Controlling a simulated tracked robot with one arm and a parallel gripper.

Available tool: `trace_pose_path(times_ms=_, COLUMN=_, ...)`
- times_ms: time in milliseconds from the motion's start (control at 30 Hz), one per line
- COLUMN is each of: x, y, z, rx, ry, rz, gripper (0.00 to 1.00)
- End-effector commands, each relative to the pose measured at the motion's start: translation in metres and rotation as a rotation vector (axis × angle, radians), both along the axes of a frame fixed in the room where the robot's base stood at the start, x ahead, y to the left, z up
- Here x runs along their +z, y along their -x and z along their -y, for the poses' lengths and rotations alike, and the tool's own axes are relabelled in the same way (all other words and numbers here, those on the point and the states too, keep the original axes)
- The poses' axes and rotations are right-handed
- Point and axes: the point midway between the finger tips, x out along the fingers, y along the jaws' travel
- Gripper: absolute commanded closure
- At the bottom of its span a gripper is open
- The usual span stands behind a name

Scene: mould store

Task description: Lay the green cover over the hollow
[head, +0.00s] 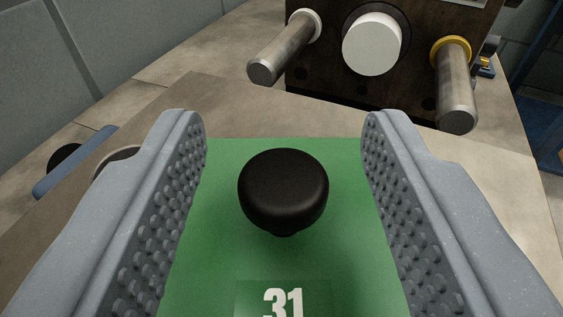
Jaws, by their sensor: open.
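The green cover (220,245) is a flat green plate marked with a white "31". It lies below my gripper and runs out of the bottom of the head view. A round black knob (283,185) stands upright on it. My gripper (284,140) is open, with one grey studded finger on each side of the knob. Neither finger appears to touch the knob. A round pale-rimmed opening (113,160) shows partly behind the left finger; I cannot tell whether it is the hollow.
A dark block (335,75) stands at the back, with two metal pins (285,50) and a white round boss (372,44) sticking out towards me. A blue flat bar (75,160) with a black round part lies at the left. Bare brownish surface lies between cover and block.

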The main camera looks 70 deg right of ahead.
Motion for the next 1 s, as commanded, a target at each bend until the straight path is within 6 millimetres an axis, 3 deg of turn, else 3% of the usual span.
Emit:
trace_pose_path(times_ms=400, x=0.011, y=0.026, z=-0.065, rx=0.004, ry=-0.002, rz=-0.001, gripper=0.54)
trace_pose_path(times_ms=600, x=0.015, y=0.036, z=-0.088, rx=0.003, ry=-0.001, rz=0.001, gripper=0.54)
trace_pose_path(times_ms=1000, x=0.017, y=0.041, z=-0.099, rx=0.0, ry=0.0, rz=0.0, gripper=0.54)
